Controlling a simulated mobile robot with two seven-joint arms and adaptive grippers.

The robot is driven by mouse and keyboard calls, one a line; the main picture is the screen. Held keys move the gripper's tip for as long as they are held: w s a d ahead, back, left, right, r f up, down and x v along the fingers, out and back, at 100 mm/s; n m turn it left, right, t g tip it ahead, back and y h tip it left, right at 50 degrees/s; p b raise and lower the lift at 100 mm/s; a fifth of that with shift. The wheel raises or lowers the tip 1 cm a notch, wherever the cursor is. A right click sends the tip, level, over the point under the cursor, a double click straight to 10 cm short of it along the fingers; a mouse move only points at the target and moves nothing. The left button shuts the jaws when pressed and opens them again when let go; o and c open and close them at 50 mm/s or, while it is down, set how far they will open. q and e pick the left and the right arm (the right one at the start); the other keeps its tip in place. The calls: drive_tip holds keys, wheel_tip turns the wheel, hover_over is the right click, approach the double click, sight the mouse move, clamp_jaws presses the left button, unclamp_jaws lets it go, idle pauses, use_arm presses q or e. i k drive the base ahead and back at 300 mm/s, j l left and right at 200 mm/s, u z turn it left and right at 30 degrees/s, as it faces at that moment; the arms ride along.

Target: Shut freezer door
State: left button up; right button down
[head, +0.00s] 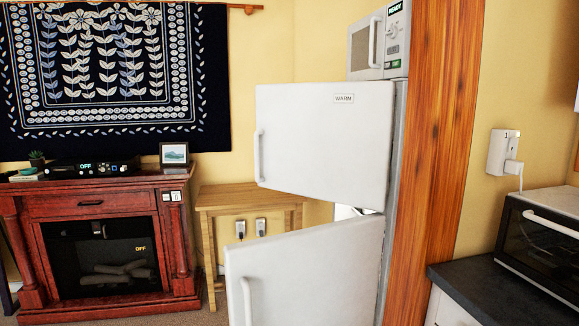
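A white two-door fridge-freezer stands in the middle right of the head view, beside a wooden post. Its upper door (315,140) stands open, swung out to the left, with a white handle (259,156) at its left edge and a small label reading WARM. The lower door (315,270) also stands open, with its handle (246,300) at the left. The frames do not label which compartment is the freezer. The inside is almost wholly hidden by the doors. Neither of my grippers is in view.
A microwave (378,45) sits on top of the fridge. The wooden post (436,160) hides the fridge's right side. A dark counter (510,290) with a toaster oven (545,245) is at right. A wooden table (250,196) and a red fireplace (105,245) stand behind at left.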

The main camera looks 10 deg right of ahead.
sight(328, 141)
drive_tip(key=i+j+z, duration=0.8)
drive_tip(key=j, duration=0.3)
drive_tip(key=i+j+z, duration=0.25)
drive_tip(key=j, duration=0.2)
